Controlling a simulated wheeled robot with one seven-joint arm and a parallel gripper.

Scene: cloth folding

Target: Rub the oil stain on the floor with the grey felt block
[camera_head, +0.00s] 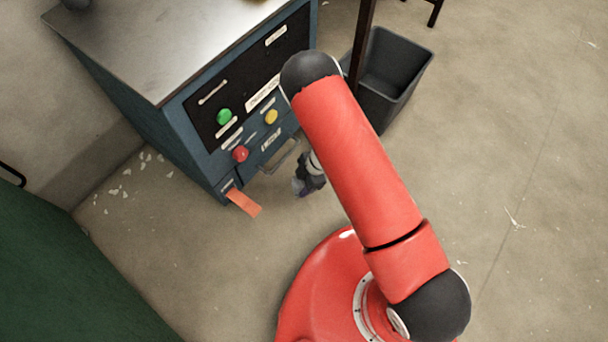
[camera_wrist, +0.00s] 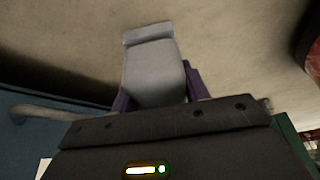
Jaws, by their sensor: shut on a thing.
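My gripper (camera_head: 299,188) is low, close to the front of the blue cabinet, partly behind my red arm in the head view. In the wrist view, the purple fingers of my gripper (camera_wrist: 158,95) are shut on the grey felt block (camera_wrist: 153,62), one on each side of it. The block sticks out beyond the fingertips over the beige floor (camera_wrist: 230,35). I cannot tell whether it touches the floor. I cannot make out the oil stain in either view. A dark band on the floor in the wrist view may be only shadow.
The blue cabinet (camera_head: 140,120) has buttons and a drawer handle (camera_head: 280,157) beside my gripper. An orange strip (camera_head: 243,202) sticks out at its base. A dark grey bin (camera_head: 400,75) stands right of the cabinet. Pale flakes lie on the floor at left. The floor at right is open.

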